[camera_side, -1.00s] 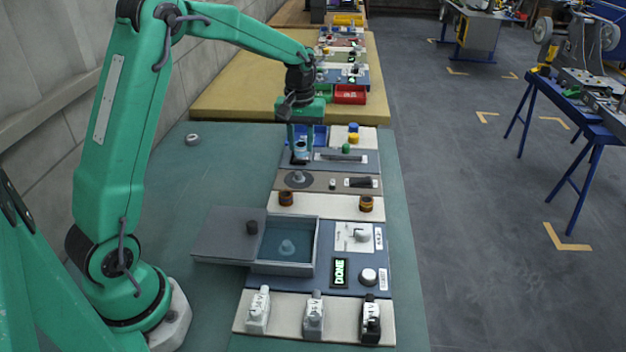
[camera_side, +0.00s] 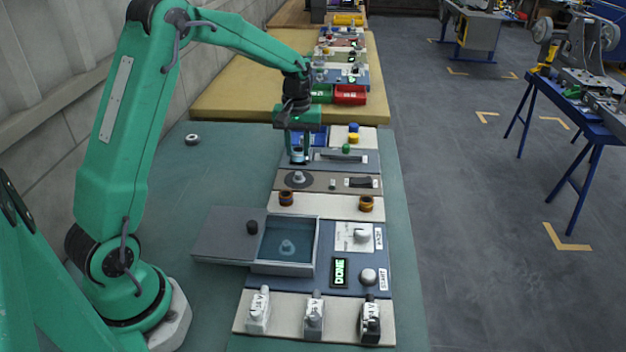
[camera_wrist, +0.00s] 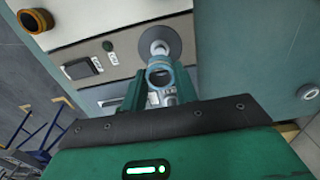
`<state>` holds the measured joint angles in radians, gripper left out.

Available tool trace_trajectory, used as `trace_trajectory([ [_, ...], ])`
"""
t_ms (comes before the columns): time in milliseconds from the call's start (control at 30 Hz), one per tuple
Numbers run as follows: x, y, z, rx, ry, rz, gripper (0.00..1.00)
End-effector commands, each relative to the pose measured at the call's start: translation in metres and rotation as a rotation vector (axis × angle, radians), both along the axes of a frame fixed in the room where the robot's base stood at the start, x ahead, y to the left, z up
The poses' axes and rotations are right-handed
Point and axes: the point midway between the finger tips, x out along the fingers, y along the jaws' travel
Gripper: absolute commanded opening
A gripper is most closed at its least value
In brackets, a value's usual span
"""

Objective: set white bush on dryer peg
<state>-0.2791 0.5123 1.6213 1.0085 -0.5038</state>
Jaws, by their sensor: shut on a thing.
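My gripper (camera_side: 299,156) is shut on a pale bluish-white ring, the white bush (camera_wrist: 160,73), held between its fingertips in the wrist view. In the side view the gripper hangs over the row behind a grey disc with a short peg (camera_side: 298,178). That disc also shows in the wrist view (camera_wrist: 159,41), just beyond the bush. The dryer (camera_side: 318,240) is an open-topped grey box nearer the camera, its lid (camera_side: 222,234) slid left. A pale peg (camera_side: 287,247) stands inside it, with nothing visible around it. The dryer's display (camera_side: 340,272) reads DONE.
Two brown-and-amber rings (camera_side: 366,203) stand between the disc and the dryer. A dial (camera_side: 361,236) and a START button (camera_side: 368,275) sit right of the dryer. Several switches line the front. A loose pale ring (camera_side: 192,139) lies on the otherwise clear green table at left.

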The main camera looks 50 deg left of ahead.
Motion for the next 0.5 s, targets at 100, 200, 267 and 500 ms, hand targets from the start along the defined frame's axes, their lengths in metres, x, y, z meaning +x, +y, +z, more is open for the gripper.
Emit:
trace_trajectory([
  [100,0.0,0.0,-0.007,0.0,0.0,0.0,0.02],
  [200,0.0,0.0,-0.013,-0.001,0.001,0.0,0.02],
  [267,0.0,0.0,-0.016,0.0,0.0,0.0,0.02],
  [500,0.0,0.0,-0.03,0.0,0.0,0.0,0.02],
])
